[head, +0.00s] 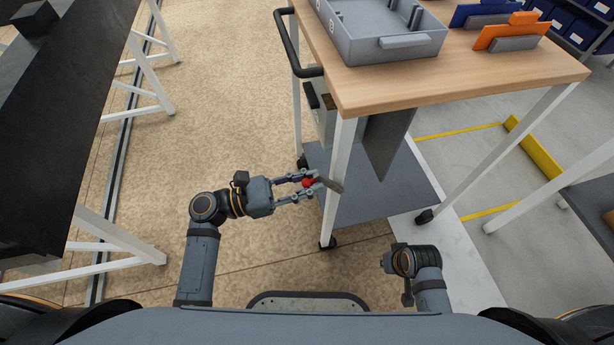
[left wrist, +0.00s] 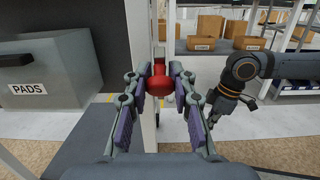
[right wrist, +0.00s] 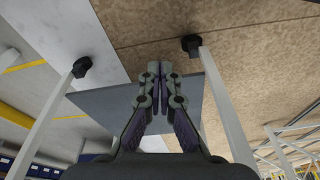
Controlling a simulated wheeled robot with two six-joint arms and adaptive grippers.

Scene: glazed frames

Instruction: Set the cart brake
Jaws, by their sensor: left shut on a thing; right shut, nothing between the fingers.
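The cart (head: 455,78) has a wooden top, white legs, a grey lower shelf (head: 385,165) and dark castors. A brake lever (head: 329,184) with a red knob (head: 307,182) sits on its near left leg. My left gripper (head: 311,184) is shut on the red knob; the left wrist view shows the knob (left wrist: 160,84) between the fingertips. The grey lever arm reaches right from the knob, in front of the leg. My right gripper (right wrist: 160,72) is shut and empty, with the cart's lower shelf (right wrist: 110,98) beyond it. In the head view its fingers are hidden.
A grey tray (head: 385,40) and an orange holder (head: 510,32) are on the cart top. A black push handle (head: 290,50) is on its left end. A dark bench (head: 50,110) is at left. A grey box marked PADS (left wrist: 45,75) hangs under the top. Floor between bench and cart is clear.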

